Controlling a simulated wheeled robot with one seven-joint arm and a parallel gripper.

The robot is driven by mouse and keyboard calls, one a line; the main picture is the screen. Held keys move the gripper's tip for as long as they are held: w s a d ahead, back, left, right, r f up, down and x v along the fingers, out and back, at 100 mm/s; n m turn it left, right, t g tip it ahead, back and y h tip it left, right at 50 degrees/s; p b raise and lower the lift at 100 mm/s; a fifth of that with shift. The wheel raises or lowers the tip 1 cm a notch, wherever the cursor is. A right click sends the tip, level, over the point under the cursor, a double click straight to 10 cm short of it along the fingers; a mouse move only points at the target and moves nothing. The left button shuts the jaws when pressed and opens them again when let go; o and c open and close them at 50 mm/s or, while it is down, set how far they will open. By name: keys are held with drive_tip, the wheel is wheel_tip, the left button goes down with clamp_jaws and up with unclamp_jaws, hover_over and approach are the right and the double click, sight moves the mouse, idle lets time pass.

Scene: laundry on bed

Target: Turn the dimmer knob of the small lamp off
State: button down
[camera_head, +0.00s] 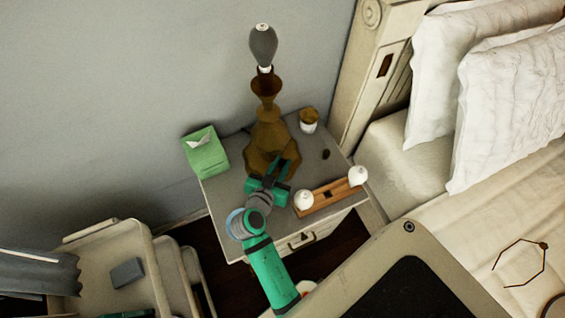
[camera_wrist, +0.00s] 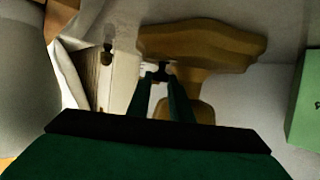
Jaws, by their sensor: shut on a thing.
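The small lamp (camera_head: 268,132) has a brown-gold turned body and stands upright on the nightstand, with a grey bulb (camera_head: 263,46) on top that shows no glow. Its tan base (camera_wrist: 205,45) fills the upper middle of the wrist view. My gripper (camera_head: 277,172) is at the front of the lamp base, low over the nightstand. In the wrist view its two green fingers (camera_wrist: 162,76) come together on a small dark knob (camera_wrist: 160,66) at the base. The fingertips hide most of the knob, and its turn angle cannot be read.
The nightstand (camera_head: 228,219) also holds a green tissue box (camera_head: 206,155) at left, a small pot (camera_head: 309,121) behind, and a wooden tray (camera_head: 328,196) with two white shakers at right. The bed (camera_head: 400,180) borders the right; a cart (camera_head: 122,252) stands lower left.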

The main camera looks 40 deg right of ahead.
drive_tip(key=c, duration=1.6)
unclamp_jaws()
drive_tip(key=shift+s, duration=0.1)
drive_tip(key=shift+c, duration=0.2)
drive_tip(key=shift+d, duration=0.1)
drive_tip(key=v, duration=1)
drive_tip(key=shift+a+r, duration=0.15)
drive_tip(key=shift+a, duration=0.25)
